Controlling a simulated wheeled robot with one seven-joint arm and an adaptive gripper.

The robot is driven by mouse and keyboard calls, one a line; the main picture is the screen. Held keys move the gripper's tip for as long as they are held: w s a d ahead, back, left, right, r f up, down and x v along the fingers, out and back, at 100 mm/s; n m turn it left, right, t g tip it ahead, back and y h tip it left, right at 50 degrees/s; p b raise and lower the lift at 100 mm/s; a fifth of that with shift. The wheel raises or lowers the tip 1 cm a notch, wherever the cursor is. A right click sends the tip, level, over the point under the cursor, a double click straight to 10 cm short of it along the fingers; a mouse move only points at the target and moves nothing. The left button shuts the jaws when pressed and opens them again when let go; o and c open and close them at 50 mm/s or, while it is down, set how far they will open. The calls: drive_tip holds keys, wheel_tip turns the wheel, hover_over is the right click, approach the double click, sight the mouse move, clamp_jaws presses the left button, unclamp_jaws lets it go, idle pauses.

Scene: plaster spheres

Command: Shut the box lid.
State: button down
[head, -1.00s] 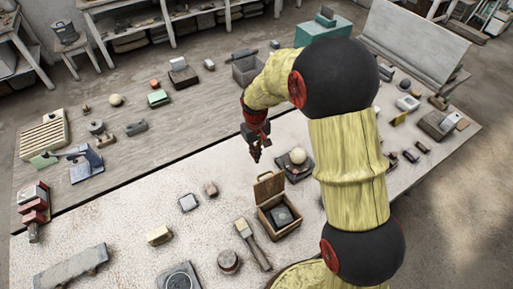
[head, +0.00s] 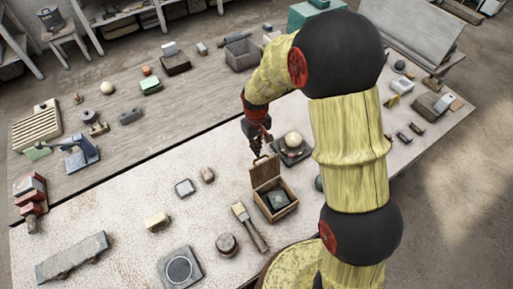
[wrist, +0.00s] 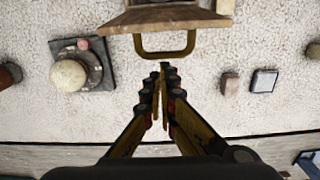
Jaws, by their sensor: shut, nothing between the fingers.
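The wooden box (head: 283,211) stands on the pale speckled table with a dark square thing inside. Its lid (head: 265,171) is raised, standing up at the box's back edge. In the wrist view the lid (wrist: 165,20) shows edge-on at the top, with a brass-coloured loop handle (wrist: 165,47) on it. My gripper (head: 257,152) is just behind the raised lid in the head view. In the wrist view my gripper (wrist: 160,68) has its fingertips together, empty, close to the handle; I cannot tell whether they touch it.
A plaster sphere on a dark square base (head: 292,150) stands right beside my gripper. A wooden-handled brush (head: 249,227) and a round dark pot (head: 227,244) lie left of the box. The table behind the lid is mostly clear.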

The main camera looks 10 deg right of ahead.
drive_tip(key=shift+s, duration=0.1)
drive_tip(key=shift+s+d+r+b, duration=0.15)
drive_tip(key=shift+s+r+b, duration=0.1)
drive_tip(key=shift+b, duration=0.15)
